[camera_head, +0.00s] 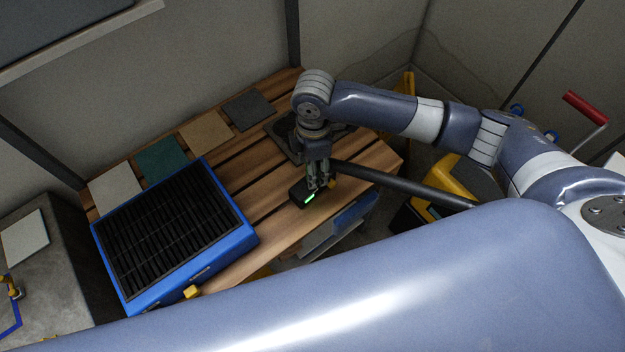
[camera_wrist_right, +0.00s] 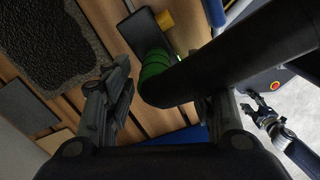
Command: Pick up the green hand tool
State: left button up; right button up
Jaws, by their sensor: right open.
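The green hand tool (camera_wrist_right: 155,64) shows in the right wrist view as a ribbed green part at the end of a thick black tube (camera_wrist_right: 235,60). It lies between the fingers of my right gripper (camera_wrist_right: 165,108), which is open. I cannot tell whether a finger touches it. In the head view my right gripper (camera_head: 318,183) points down at the front edge of the wooden bench, just over a black block with a bright green strip (camera_head: 309,198). The fingers partly hide this spot. My left gripper (camera_wrist_right: 262,112) is small at the right of the wrist view, far from the tool.
A blue crate with a black ribbed top (camera_head: 245,238) stands on the slatted wooden bench (camera_head: 275,215), left of my right gripper. Flat sample tiles (camera_head: 162,156) lie behind it. The black tube (camera_head: 410,186) extends rightward past the bench. Yellow equipment (camera_head: 450,180) stands to the right.

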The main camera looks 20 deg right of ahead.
aim_at(299, 193)
notch_tip(299, 193, down, 4)
jog(key=shift+w+a+r, duration=0.1)
jog(key=shift+w, duration=0.05)
jog(key=shift+f, duration=0.45)
grip_shut()
pick_arm(q)
jog(key=shift+w+f, duration=0.1)
jog(key=shift+w, duration=1.1)
jog(key=shift+w, duration=0.1)
